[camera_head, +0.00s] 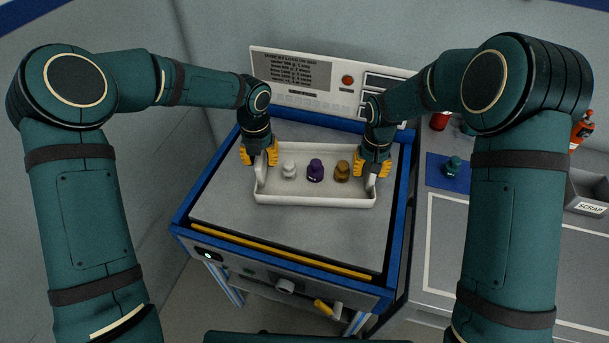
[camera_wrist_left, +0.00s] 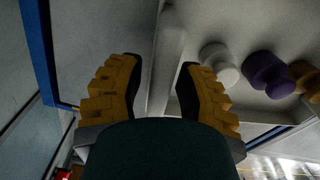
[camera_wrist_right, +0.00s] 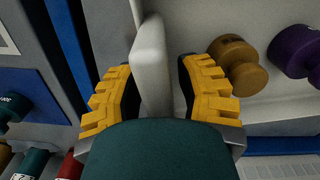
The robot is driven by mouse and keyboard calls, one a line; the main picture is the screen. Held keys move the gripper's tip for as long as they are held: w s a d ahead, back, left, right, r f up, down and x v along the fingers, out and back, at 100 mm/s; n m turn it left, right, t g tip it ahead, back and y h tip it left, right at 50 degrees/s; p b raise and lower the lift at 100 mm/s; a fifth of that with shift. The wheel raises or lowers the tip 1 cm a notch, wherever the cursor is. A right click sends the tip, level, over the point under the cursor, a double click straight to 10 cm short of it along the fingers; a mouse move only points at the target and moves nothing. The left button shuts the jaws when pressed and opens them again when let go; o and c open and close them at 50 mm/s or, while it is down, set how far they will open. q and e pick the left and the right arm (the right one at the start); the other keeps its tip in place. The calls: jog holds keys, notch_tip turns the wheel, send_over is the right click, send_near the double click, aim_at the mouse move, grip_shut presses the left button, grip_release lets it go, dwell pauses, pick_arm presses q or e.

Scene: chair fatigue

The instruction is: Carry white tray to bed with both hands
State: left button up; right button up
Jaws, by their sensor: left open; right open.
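The white tray (camera_head: 315,199) lies on the grey bed (camera_head: 225,204) of the blue-framed machine. It holds a white weight (camera_head: 289,170), a purple weight (camera_head: 315,170) and a brown weight (camera_head: 342,171). My left gripper (camera_head: 259,157) is open at the tray's left end. In the left wrist view its yellow fingers (camera_wrist_left: 160,85) stand on either side of the tray's end wall. My right gripper (camera_head: 372,168) is open at the right end. In the right wrist view its fingers (camera_wrist_right: 153,90) straddle the end wall, with the brown weight close to one finger.
A panel (camera_head: 300,75) with a printed list and a red button stands behind the bed. To the right are a teal weight (camera_head: 453,166) on a blue mat, a red object (camera_head: 440,120) and a scrap bin (camera_head: 588,190). The bed's front is clear.

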pick_arm(q)
notch_tip(320, 180, up, 12)
jog(key=shift+f, duration=0.2)
pick_arm(e)
notch_tip(320, 180, up, 12)
jog(key=shift+r, duration=0.1)
dwell(0.4)
dwell(0.5)
